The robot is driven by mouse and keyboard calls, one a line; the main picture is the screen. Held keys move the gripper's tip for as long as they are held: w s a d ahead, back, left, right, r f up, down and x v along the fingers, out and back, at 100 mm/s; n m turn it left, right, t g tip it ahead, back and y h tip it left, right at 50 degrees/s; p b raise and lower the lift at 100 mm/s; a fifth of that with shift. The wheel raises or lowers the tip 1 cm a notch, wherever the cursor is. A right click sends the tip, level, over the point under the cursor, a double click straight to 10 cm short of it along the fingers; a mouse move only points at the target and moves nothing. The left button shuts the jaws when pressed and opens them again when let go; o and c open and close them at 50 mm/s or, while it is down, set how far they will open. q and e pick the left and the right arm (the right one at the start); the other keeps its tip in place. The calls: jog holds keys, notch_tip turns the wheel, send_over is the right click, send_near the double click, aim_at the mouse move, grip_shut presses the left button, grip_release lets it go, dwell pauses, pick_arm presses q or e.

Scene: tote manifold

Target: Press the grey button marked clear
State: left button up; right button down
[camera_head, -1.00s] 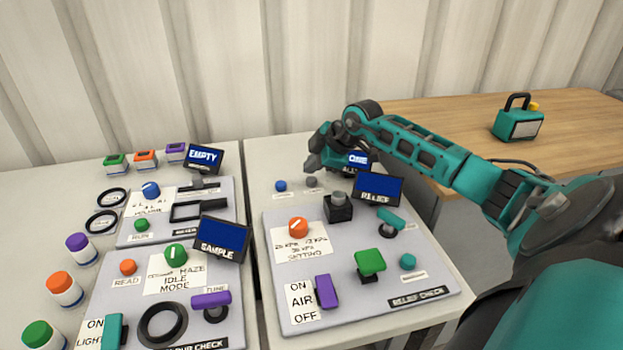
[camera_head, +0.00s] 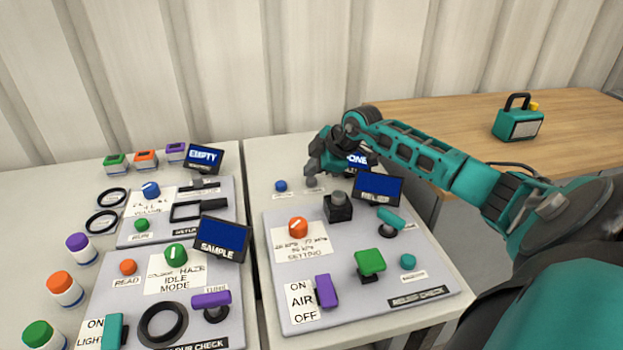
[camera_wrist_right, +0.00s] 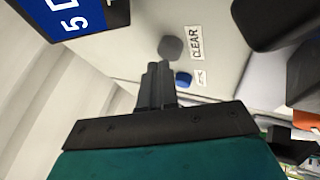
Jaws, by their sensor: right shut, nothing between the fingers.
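The grey button (camera_wrist_right: 171,47) shows in the right wrist view beside a label (camera_wrist_right: 195,43) reading CLEAR. It also shows in the head view (camera_head: 311,182), small, on the back part of the right white table. My right gripper (camera_wrist_right: 157,68) is shut and empty, its fingertips close to the grey button in the wrist view. I cannot tell whether they touch it. In the head view my right gripper (camera_head: 316,169) is just above and behind the button. My left gripper is not in view.
A blue button (camera_wrist_right: 183,78) sits beside the grey one. A blue screen (camera_head: 357,162) is partly hidden by my right arm. The RELIEF CHECK panel (camera_head: 345,295) with its knobs and switches lies in front. More panels stand on the left table.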

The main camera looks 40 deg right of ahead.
aim_at(312, 180)
jog(key=shift+f, duration=0.4)
dwell(0.4)
jog(key=shift+r, duration=0.1)
jog(key=shift+r+p, duration=0.8)
jog(key=shift+p, duration=0.2)
jog(key=shift+r, duration=0.1)
notch_tip(312, 180, up, 5)
jog(key=p, duration=0.5)
dwell(0.5)
